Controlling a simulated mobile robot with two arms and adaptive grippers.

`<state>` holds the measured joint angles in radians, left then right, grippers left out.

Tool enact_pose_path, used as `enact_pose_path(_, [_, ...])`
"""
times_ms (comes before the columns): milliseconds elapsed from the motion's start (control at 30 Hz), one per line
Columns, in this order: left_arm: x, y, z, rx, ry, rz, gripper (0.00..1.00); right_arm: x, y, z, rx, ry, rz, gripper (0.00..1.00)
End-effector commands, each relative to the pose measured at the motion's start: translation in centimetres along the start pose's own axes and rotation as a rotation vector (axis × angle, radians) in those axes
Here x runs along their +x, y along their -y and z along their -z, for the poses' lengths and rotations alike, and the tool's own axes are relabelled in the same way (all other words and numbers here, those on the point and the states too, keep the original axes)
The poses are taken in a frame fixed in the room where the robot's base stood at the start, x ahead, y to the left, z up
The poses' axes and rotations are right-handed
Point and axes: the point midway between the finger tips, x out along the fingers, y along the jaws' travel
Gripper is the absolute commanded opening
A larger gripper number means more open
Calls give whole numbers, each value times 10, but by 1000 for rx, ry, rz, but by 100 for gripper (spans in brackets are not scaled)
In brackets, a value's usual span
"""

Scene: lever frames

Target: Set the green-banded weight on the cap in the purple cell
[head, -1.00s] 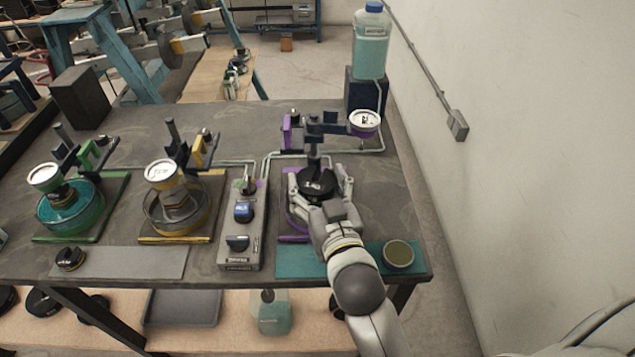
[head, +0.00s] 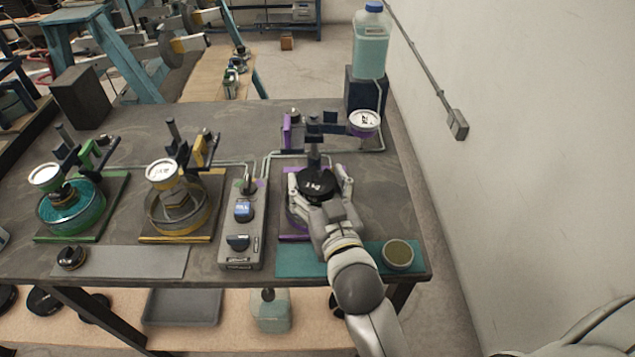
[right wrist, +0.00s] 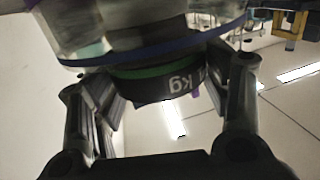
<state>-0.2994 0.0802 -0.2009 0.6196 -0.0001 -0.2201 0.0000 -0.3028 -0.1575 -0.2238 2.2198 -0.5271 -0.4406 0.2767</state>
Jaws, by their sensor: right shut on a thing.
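The green-banded weight (head: 318,183) is a black disc in my right gripper (head: 320,188), over the purple cell (head: 293,237). In the right wrist view the weight (right wrist: 165,82) shows its green band and a "kg" mark between my two fingers (right wrist: 162,95). A clear, blue-rimmed round part (right wrist: 150,50) of the cell lies against or close to the weight in that view. I cannot tell whether they touch. The cap is hidden by the weight and gripper. My left gripper is not in view.
A green cell (head: 70,210) and a yellow cell (head: 178,212) stand to the left. A grey control box (head: 240,240) is just left of the purple cell. A dial (head: 364,122) overhangs at the right. A round dish (head: 398,254) sits on a teal mat (head: 300,262).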

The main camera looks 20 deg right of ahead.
Motion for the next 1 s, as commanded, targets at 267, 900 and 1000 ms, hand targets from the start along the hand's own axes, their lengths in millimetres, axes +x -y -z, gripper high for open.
enact_pose_path(267, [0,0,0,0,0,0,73,0,0,4,1,-11,1,74])
enact_pose_path(900, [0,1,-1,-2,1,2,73,0,0,6,1,2,0,95])
enact_pose_path(1000, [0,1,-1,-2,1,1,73,-1,0,23,1,-3,0,95])
